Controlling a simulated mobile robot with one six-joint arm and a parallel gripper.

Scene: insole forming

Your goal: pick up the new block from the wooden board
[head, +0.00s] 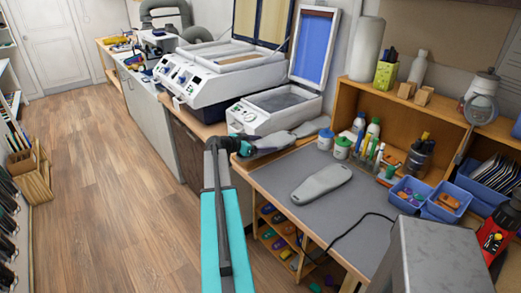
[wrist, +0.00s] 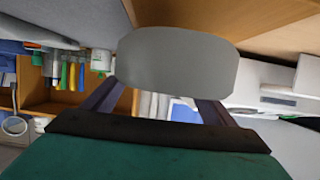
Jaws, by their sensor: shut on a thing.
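My gripper (head: 246,149) is at the end of my teal arm in the head view, over the near end of the machine bench. It is shut on a grey block (head: 271,141), which extends to the right of the jaws. In the wrist view the same block (wrist: 180,62) shows as a smooth, rounded grey face between the two dark fingers (wrist: 160,98). The block hides what is behind it. I cannot clearly pick out the wooden board in the head view; bare wood (wrist: 245,18) shows behind the block in the wrist view.
Another grey sole-shaped block (head: 322,183) lies on the dark desk mat (head: 275,180). A grey piece (head: 311,127) lies just beyond the held block. White-lidded jars (head: 341,148), blue bins (head: 411,190) and a press machine (head: 270,113) stand nearby.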

